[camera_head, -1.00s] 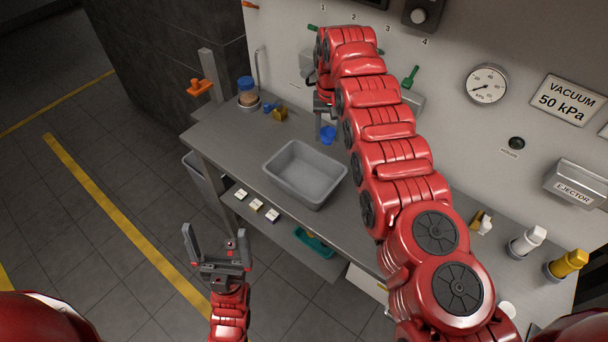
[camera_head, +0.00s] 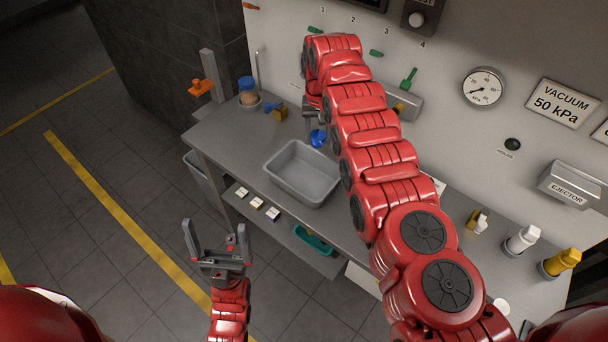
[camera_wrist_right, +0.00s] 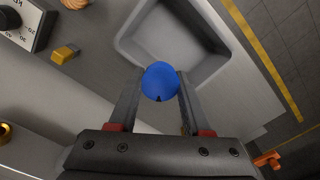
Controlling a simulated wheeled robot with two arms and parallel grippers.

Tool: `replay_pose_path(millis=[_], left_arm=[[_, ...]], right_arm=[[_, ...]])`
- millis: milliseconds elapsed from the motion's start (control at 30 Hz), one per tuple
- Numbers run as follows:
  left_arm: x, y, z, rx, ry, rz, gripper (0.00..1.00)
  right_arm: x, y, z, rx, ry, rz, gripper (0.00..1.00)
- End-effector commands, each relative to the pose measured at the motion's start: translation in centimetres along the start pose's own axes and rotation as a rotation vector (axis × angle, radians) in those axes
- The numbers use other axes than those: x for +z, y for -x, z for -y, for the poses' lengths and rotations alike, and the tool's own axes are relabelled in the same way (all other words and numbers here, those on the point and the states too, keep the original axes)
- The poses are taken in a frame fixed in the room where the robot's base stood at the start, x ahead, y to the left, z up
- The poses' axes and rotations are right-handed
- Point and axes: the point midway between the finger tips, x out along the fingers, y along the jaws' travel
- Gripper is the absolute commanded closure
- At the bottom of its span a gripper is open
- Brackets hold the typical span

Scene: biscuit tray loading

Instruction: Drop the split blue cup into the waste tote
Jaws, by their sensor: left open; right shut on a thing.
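The blue cup (camera_head: 318,138) is between the fingers of my right gripper (camera_head: 314,122), just behind the grey open tub (camera_head: 271,170) on the bench. In the right wrist view, the cup (camera_wrist_right: 160,80) is pinched between both fingertips, with a small dark notch at its lower edge. The tub (camera_wrist_right: 128,45) lies beyond it there, with its bare floor showing. A grey bin (camera_head: 196,172) stands low by the bench's left end, partly hidden. I cannot tell which is the waste tote. My left gripper (camera_head: 215,228) is open and empty, in front of the bench.
An orange fixture (camera_head: 200,88) is at the left end. A lower shelf holds small white boxes (camera_head: 257,203) and a teal tray (camera_head: 314,240).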

Motion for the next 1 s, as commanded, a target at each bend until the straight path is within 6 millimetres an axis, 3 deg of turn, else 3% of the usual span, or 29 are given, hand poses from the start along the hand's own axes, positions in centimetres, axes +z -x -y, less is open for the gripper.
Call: replay_pose_path(millis=[1000], left_arm=[[-0.2,-1.4,0.1,0.0,0.0,0.0,0.0]], right_arm=[[0.4,-0.2,1.4,0.0,-0.003,0.0,1.0]])
